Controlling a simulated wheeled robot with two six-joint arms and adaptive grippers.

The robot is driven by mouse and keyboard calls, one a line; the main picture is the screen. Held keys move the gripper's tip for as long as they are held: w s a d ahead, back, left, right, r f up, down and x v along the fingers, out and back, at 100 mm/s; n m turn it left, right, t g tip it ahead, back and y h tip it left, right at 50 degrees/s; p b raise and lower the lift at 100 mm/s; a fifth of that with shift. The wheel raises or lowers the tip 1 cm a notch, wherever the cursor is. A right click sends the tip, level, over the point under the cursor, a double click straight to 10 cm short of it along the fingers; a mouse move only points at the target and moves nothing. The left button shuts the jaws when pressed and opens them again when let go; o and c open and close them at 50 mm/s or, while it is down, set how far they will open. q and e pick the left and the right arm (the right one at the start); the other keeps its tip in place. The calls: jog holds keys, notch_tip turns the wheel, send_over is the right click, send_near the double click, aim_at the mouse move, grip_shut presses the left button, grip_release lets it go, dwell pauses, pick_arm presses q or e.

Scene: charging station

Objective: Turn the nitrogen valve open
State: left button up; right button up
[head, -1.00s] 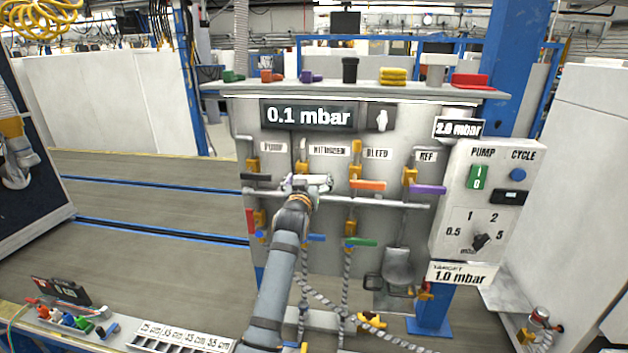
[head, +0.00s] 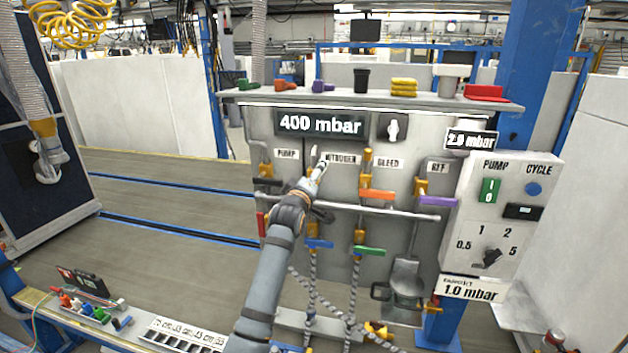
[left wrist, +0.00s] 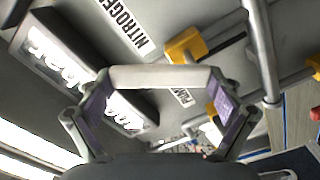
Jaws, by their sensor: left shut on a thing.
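The panel carries valves labelled PUMP, NITROGEN (head: 340,160), BLEED and REF. My left gripper (head: 318,171) is at the nitrogen valve, just below and left of its label. It is shut on the pale nitrogen handle (left wrist: 165,77), which spans between the two purple-padded fingertips in the left wrist view (left wrist: 163,95). In the head view the handle looks roughly upright, mostly covered by the gripper. The valve body is hidden there. The pressure display (head: 320,124) reads 400 mbar. My right gripper is not in view.
The orange bleed handle (head: 377,194) and purple ref handle (head: 437,201) lie horizontal to the right. A horizontal pipe (head: 390,212) runs below the valves. Blue (head: 319,243) and green (head: 369,251) handles sit lower. A control box (head: 500,220) stands at right.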

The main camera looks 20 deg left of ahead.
pick_arm(q)
jog(key=n, duration=0.2)
jog(key=a+n, duration=0.1)
jog(key=n, duration=0.2)
jog(key=shift+a+r+n, duration=0.25)
jog(key=shift+a+n, duration=0.1)
jog(key=shift+n, duration=0.05)
jog(key=shift+a+n, duration=0.15)
jog(key=shift+n, duration=0.25)
jog(key=shift+r, duration=0.2)
jog(key=o, duration=1.4)
jog(key=shift+w+d+f, duration=0.25)
jog(key=shift+w, duration=0.1)
jog(key=s, duration=1.2)
jog(key=shift+d, duration=0.35)
